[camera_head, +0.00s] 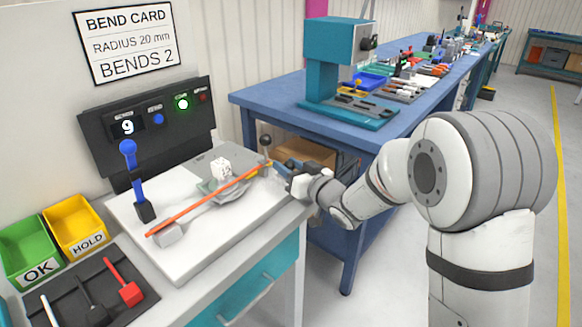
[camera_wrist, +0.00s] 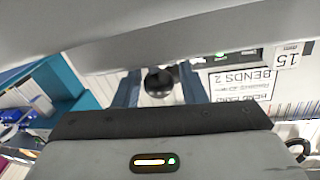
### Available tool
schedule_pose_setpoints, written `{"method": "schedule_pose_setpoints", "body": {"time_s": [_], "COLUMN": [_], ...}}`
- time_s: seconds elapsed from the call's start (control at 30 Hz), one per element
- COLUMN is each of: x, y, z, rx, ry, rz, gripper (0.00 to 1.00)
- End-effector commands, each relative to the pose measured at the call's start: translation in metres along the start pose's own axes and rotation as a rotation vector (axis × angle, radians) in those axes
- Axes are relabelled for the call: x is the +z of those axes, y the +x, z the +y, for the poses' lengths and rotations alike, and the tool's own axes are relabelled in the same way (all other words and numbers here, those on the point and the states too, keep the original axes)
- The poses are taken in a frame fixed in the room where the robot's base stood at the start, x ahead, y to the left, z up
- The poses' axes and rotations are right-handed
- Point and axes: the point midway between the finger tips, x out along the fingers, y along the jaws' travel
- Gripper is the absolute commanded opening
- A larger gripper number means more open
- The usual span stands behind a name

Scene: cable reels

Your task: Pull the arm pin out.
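A bender stands on the white bench plate (camera_head: 190,245), with an orange rod (camera_head: 205,202) lying across it. A dark ball knob on a short stem (camera_head: 265,141) stands upright at the rod's far right end; it looks like the arm pin, though no label shows. The white block marked with figures (camera_head: 222,168) sits behind the rod. My gripper (camera_head: 279,166) is just right of the knob's stem. In the wrist view the dark ball (camera_wrist: 158,82) shows between my two blue fingers (camera_wrist: 159,90), which are apart. I see no clear grip on it.
A blue lever (camera_head: 131,165) stands at the plate's left. A control panel (camera_head: 150,125) reads 9 with a green light lit. Green OK (camera_head: 30,250) and yellow HOLD (camera_head: 75,225) bins and a dark tool tray (camera_head: 85,295) are at left. A blue workbench (camera_head: 285,115) stands behind.

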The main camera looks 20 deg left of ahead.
Motion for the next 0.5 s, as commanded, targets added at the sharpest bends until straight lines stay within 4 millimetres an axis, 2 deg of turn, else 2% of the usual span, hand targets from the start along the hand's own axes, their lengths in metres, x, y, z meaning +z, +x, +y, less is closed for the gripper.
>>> {"method": "schedule_pose_setpoints", "body": {"time_s": [0.07, 0.43, 0.5], "x": [-0.0001, -0.0001, -0.0001], "y": [-0.0002, -0.0004, -0.0004], "z": [0.0002, 0.0000, 0.0000], "rx": [0.000, 0.000, 0.000], "ry": [0.000, 0.000, 0.000], "rz": [0.000, 0.000, 0.000], "gripper": [0.31, 0.01, 0.00]}}
